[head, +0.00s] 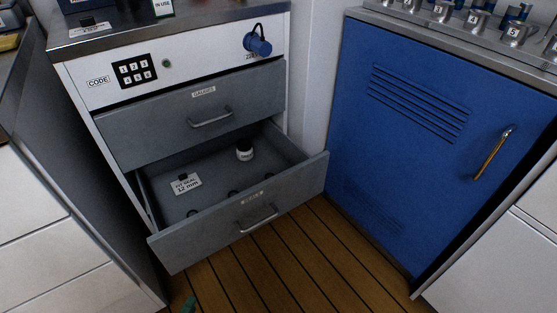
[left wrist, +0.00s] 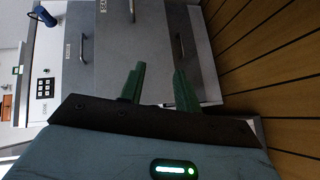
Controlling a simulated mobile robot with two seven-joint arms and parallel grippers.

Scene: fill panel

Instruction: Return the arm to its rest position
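My left gripper (left wrist: 158,82) shows its two green fingers apart, with nothing held between them in the left wrist view. Only a green fingertip of my left gripper (head: 187,304) shows at the bottom edge of the head view, low in front of the open drawer. The lower grey drawer (head: 165,262) is pulled open, and its front also shows beyond the fingers in the left wrist view. My right gripper is in neither view.
The open drawer holds a small white jar (head: 244,153) and a "12 mm" card (head: 186,184). A blue cabinet (head: 410,140) with a brass handle stands at right. Wooden floor (head: 290,270) lies clear between.

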